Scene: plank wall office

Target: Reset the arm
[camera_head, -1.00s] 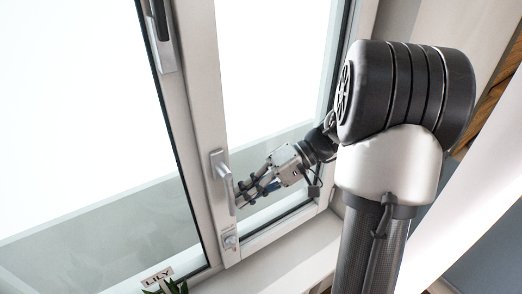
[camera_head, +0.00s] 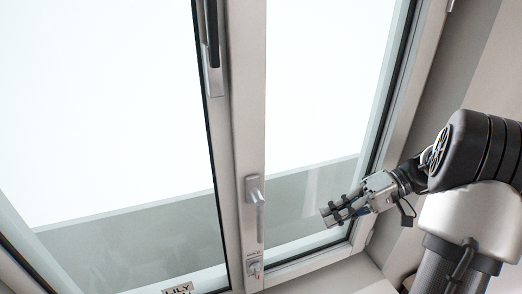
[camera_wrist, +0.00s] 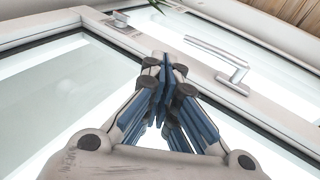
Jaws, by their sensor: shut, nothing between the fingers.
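My gripper (camera_head: 334,214) is in front of the right window pane in the head view, to the right of the window handle and apart from it. In the wrist view my gripper (camera_wrist: 165,65) has its blue-padded fingers together with nothing between them. The silver window handle (camera_head: 255,192) is on the frame post in the head view, pointing down. It also shows in the wrist view (camera_wrist: 226,56), beyond the fingers and to the right.
The window frame post (camera_head: 246,130) stands between two glass panes. A second, dark handle (camera_head: 211,40) is higher on the left. A small lock (camera_head: 254,268) sits below the silver handle. A sign reading LILY (camera_head: 178,288) shows at the bottom edge.

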